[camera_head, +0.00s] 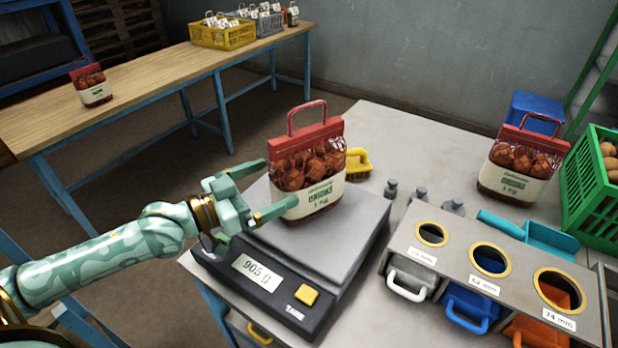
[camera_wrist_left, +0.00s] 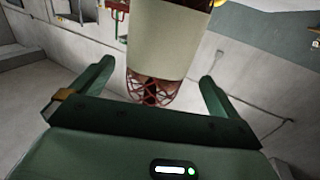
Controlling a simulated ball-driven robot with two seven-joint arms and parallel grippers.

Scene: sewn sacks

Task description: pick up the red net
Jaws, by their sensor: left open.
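A red net (camera_head: 310,165) of brown produce with a cream label and a red top handle stands upright on the scale's plate (camera_head: 345,235). The scale's display reads about 905 g. My left gripper (camera_head: 268,188) is open at the net's left side, with its fingers pointing toward it. In the left wrist view the net (camera_wrist_left: 155,90) shows between the two spread fingers, with its label and red mesh in sight. I cannot tell whether a finger touches it. A similar red net (camera_head: 520,165) stands at the right of the table. My right gripper is not in view.
Another red net (camera_head: 91,84) stands on the wooden bench (camera_head: 150,85) at the left. A sizing box (camera_head: 490,265) with round holes stands right of the scale. Small weights (camera_head: 420,193), a yellow brush (camera_head: 357,164), a teal scoop (camera_head: 530,235) and a green crate (camera_head: 592,200) are nearby.

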